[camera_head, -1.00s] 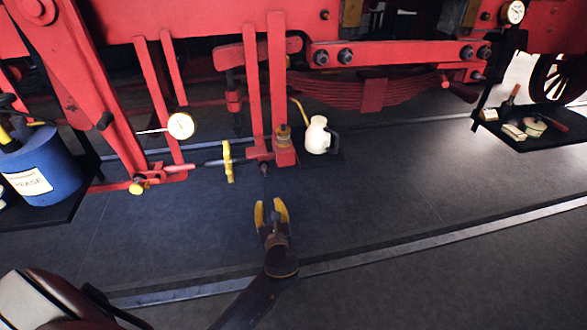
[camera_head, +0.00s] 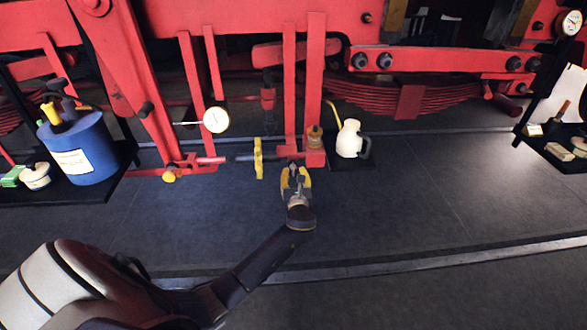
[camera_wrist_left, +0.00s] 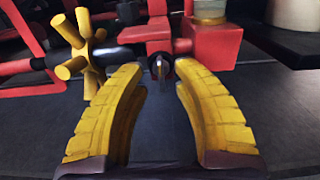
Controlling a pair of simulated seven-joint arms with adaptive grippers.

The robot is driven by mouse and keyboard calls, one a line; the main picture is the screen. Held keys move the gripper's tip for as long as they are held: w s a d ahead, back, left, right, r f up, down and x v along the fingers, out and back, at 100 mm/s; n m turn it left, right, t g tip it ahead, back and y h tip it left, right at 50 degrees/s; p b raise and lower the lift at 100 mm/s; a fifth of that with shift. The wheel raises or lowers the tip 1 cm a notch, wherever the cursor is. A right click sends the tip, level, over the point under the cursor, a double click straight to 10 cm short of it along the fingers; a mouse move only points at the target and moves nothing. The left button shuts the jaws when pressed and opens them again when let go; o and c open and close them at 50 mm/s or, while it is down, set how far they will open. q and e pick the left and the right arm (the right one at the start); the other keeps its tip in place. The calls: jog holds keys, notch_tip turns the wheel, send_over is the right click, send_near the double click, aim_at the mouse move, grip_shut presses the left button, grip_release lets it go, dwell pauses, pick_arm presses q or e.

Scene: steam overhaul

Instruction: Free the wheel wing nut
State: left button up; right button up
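My left gripper (camera_head: 296,182) is open and empty, below and in front of the red bracket. In the left wrist view its two yellow ribbed fingers (camera_wrist_left: 160,110) stand wide apart. A small dark round part with an upright fin, apparently the wing nut (camera_wrist_left: 161,68), shows between and beyond the fingertips, apart from them. In the head view the gripper largely covers that spot. A yellow spoked wheel (camera_head: 258,158) sits on the rod left of the bracket; it also shows in the left wrist view (camera_wrist_left: 82,50), outside the left finger. My right gripper is not in view.
A white oil can (camera_head: 349,140) stands on a dark plate right of the bracket. A round gauge (camera_head: 216,120) is at the left. A blue grease bucket (camera_head: 78,150) stands on the left tray. Red hanging bars (camera_head: 290,90) rise above the gripper. The floor in front is clear.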

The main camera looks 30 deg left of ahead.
aim_at(293, 169)
pick_arm(q)
jog(key=shift+x, duration=1.95)
jog(key=shift+c, duration=0.3)
grip_shut()
jog(key=shift+r, duration=0.1)
